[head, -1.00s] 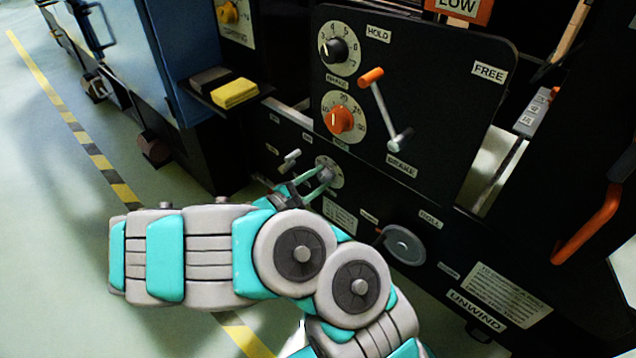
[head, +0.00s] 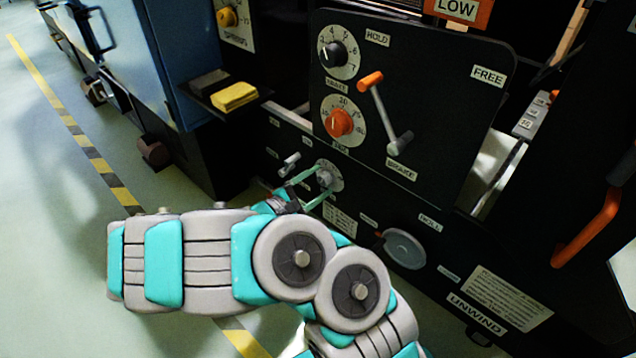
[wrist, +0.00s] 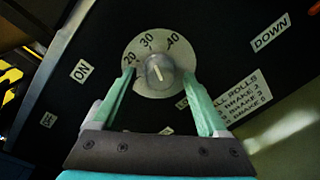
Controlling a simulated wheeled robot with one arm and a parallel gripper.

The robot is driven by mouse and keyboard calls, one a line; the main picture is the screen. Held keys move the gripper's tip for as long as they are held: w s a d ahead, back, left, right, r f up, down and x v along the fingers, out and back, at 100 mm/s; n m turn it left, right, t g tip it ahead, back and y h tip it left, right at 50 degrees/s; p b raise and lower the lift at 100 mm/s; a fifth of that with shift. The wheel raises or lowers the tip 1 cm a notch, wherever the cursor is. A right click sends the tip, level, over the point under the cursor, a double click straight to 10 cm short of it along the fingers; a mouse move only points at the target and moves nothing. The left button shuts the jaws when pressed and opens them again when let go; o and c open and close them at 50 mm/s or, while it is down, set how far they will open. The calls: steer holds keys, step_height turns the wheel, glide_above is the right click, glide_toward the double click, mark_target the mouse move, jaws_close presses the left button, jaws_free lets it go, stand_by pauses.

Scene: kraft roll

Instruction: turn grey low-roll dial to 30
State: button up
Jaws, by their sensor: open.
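The grey low-roll dial (wrist: 160,75) is a small grey knob on a pale round plate marked 20, 30 and 40. It also shows on the lower black panel in the head view (head: 325,179). In the wrist view its white mark tilts up and left, seemingly between 20 and 30. My gripper (head: 314,183) is at the dial, with its green fingers spread. In the wrist view one finger stands on each side of the knob, with visible gaps. Whether the fingertips reach the knob's depth is hard to tell.
Above are a black dial (head: 337,54), an orange dial (head: 339,123) and an orange-tipped lever (head: 385,110). A small grey lever (head: 289,162) stands close left of the dial. A round grey disc (head: 404,249) sits lower right. A yellow block (head: 234,97) lies on a ledge.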

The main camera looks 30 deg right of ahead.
steer(key=v, duration=0.7)
steer(key=shift+a+p, duration=0.25)
steer(key=shift+p, duration=0.15)
steer(key=shift+s, duration=0.15)
